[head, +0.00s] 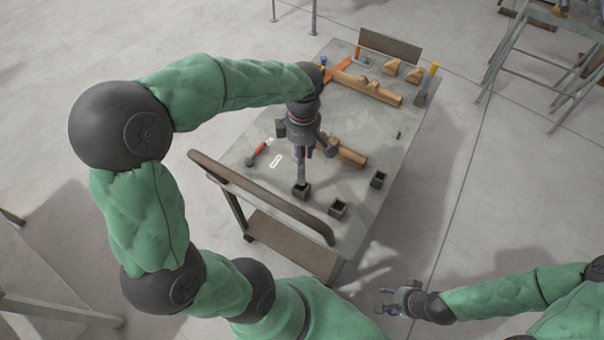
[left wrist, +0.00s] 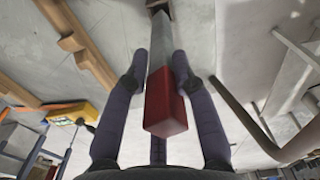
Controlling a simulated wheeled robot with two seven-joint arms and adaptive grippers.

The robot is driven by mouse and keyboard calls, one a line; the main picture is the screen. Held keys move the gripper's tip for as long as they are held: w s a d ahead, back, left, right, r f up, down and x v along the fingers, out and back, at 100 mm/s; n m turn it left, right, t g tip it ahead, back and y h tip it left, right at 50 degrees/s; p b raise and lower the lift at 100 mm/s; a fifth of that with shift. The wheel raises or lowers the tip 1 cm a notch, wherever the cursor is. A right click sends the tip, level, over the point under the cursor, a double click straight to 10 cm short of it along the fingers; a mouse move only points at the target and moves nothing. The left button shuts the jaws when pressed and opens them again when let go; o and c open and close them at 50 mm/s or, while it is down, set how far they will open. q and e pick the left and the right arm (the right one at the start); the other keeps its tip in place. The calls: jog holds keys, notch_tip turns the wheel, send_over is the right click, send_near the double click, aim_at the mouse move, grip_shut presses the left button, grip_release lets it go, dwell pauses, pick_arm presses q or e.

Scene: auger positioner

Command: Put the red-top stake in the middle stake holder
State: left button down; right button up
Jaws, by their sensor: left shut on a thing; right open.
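My left gripper (head: 304,148) points down over the table and is shut on the red-top stake. In the left wrist view the stake's red top (left wrist: 166,103) sits between the two fingers, and its grey shaft (left wrist: 160,45) runs away from them. In the head view the grey shaft (head: 301,171) stands roughly upright, its lower end at the leftmost dark square stake holder (head: 301,191). I cannot tell how far it is inside. Two other holders, one nearer (head: 338,210) and one at the right (head: 379,180), look empty. My right gripper (head: 402,298) is open and empty, off the table.
The grey table (head: 365,225) carries a red-handled tool (head: 258,152), a white label (head: 275,160), a wooden block (head: 346,152) beyond my left gripper, and wooden pieces (head: 370,88) at the far end. A dark rail (head: 260,197) runs along the near left edge.

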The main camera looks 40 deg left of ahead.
aim_at(302, 166)
pick_arm(q)
jog(key=shift+f+b, duration=1.15)
jog(key=shift+f, duration=2.15)
jog(key=shift+f, duration=0.2)
jog(key=c, duration=1)
grip_release()
jog(key=shift+r, duration=0.1)
notch_tip(302, 166, up, 12)
jog(key=p, duration=0.4)
